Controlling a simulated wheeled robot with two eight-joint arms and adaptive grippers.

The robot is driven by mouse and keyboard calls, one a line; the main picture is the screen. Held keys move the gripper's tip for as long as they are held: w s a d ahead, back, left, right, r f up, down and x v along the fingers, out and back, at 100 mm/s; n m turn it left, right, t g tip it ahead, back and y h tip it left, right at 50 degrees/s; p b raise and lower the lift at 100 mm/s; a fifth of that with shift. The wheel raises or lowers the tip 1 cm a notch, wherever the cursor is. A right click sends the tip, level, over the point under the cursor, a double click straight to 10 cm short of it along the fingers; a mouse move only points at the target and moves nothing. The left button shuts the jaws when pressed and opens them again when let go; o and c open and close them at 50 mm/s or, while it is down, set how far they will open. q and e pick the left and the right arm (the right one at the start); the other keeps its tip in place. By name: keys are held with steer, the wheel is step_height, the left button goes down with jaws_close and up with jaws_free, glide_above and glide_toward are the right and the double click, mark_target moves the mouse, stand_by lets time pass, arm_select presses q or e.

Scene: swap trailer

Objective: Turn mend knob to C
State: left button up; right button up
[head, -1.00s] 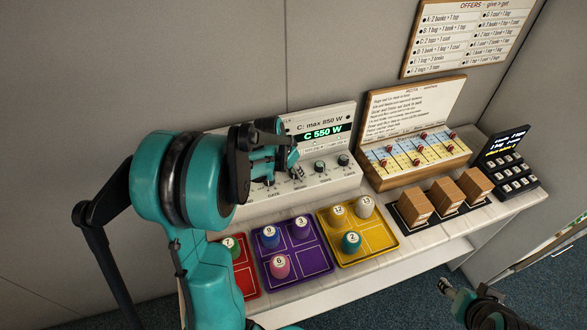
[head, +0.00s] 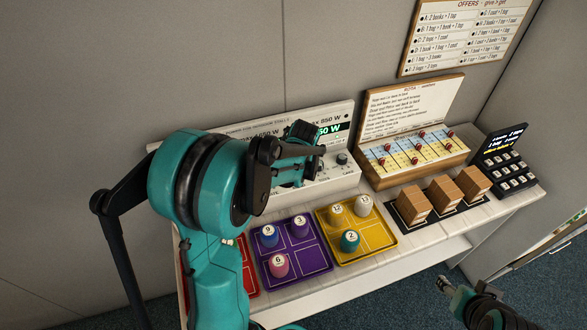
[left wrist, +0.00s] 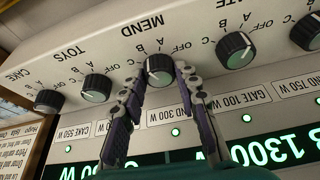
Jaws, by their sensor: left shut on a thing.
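The control panel (head: 335,112) stands on the counter against the wall, with a row of knobs along its front. In the left wrist view the panel appears upside down, and the mend knob (left wrist: 160,70) sits under the word MEND. My left gripper (left wrist: 160,88) has one finger on each side of this knob and is shut on it. The knob's exact pointer setting is hard to read. In the head view my left gripper (head: 316,158) is in front of the panel and hides several knobs and part of the green display (head: 330,128).
Other knobs (left wrist: 234,50) flank the mend knob closely. Red, purple (head: 318,262) and yellow (head: 385,245) trays with numbered pegs lie below the panel. Wooden blocks (head: 443,194) and a keypad (head: 508,165) stand to the right. My right gripper (head: 446,287) is off the counter's front edge.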

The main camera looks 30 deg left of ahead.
arm_select(q)
steer(key=n+g, duration=0.1)
steer(key=n, duration=0.2)
steer(key=shift+w+d+n+y, duration=0.1)
steer(key=shift+n+y, duration=0.2)
steer(key=shift+y, duration=0.1)
steer(key=shift+n+g, duration=0.8)
steer(key=shift+n, duration=0.9)
steer(key=o, duration=1.2)
steer(key=shift+c, duration=0.2)
steer(key=v, duration=1.1)
steer(key=shift+d+r, duration=0.35)
